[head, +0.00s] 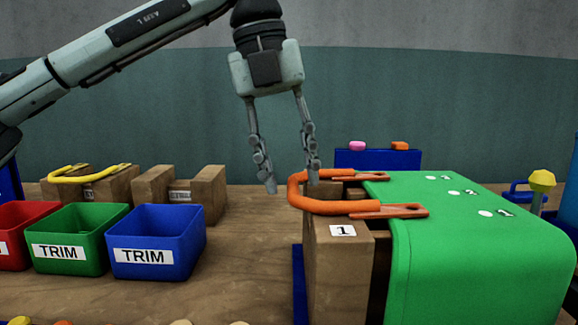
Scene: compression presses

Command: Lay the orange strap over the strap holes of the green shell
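The orange strap (335,207) is a U-shaped band with flat end tabs. It rests on a wooden block marked 1 (338,265), its curve to the left and its tabs reaching onto the left edge of the green shell (480,250). The shell's top carries several white spots with dark marks, towards its right side. My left gripper (291,180) points down at the strap's curved end, fingers apart. Its right finger overlaps the strap's far arm in the picture; I cannot tell if it touches. My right gripper is not in view.
Red (22,235), green (68,240) and blue (157,242) bins stand at left, two labelled TRIM. Behind them, a yellow strap (88,173) lies on a wooden block, beside an empty block (180,190). A yellow knob (541,181) stands at right. Wooden table lies clear between bins and block.

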